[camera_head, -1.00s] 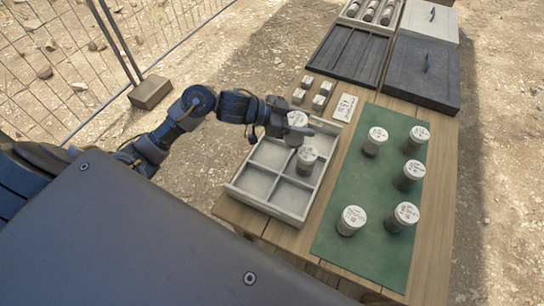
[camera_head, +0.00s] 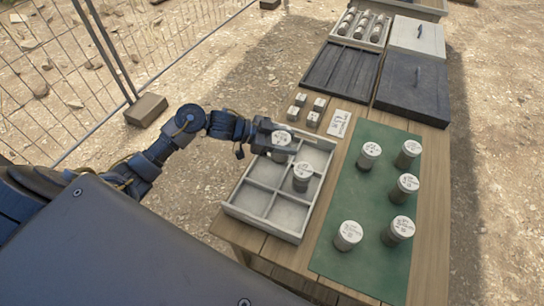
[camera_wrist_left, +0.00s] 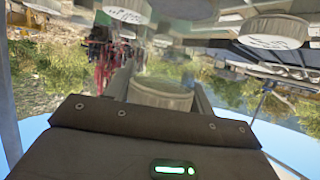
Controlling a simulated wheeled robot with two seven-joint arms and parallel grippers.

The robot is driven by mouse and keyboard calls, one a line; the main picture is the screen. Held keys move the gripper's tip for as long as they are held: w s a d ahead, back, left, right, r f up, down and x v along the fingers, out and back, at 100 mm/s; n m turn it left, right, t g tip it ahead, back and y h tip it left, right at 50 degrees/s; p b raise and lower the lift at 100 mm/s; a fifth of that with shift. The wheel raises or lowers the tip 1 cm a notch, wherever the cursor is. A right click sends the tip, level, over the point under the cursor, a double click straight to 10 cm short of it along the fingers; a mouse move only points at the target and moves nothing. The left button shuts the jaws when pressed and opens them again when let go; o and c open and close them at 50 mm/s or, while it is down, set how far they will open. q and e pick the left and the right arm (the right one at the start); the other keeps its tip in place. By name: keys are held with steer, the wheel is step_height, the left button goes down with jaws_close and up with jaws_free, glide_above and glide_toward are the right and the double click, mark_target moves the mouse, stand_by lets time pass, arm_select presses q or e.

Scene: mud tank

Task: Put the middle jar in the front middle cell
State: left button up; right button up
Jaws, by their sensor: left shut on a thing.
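My left gripper (camera_head: 279,147) is shut on a grey jar with a white labelled lid (camera_head: 281,138), over the far part of the divided grey tray (camera_head: 265,229). The held jar also shows between the fingers in the left wrist view (camera_wrist_left: 160,94). How high it is above the tray is hard to tell. Another jar (camera_head: 302,172) stands in the middle cell of the tray's mat-side row. The near cells look empty; the arm hides part of the far cells. Several similar jars stand upright on the green mat (camera_head: 375,188). My right gripper is not in view.
Small grey blocks (camera_head: 313,119) and a written card (camera_head: 339,123) lie beyond the tray. A dark slotted tray (camera_head: 341,72), a dark lid with a handle (camera_head: 413,88) and a rack of cylinders (camera_head: 361,27) are farther back.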

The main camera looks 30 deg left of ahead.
mark_target(273, 159)
arm_select(q)
steer(key=a+f, duration=0.1)
steer(key=s+a+f, duration=0.1)
steer(key=f, duration=0.2)
steer(key=shift+s+a+f, duration=0.2)
steer(key=shift+s+a, duration=0.15)
steer(key=shift+a, duration=0.05)
steer(key=f, duration=0.1)
steer(key=f+p, duration=0.1)
steer(key=f, duration=0.1)
steer(key=shift+s+a, duration=0.15)
steer(key=shift+a, duration=0.15)
steer(key=shift+f, duration=0.4)
steer(key=shift+f, duration=0.1)
steer(key=o, duration=1.2)
steer(key=shift+c, duration=0.2)
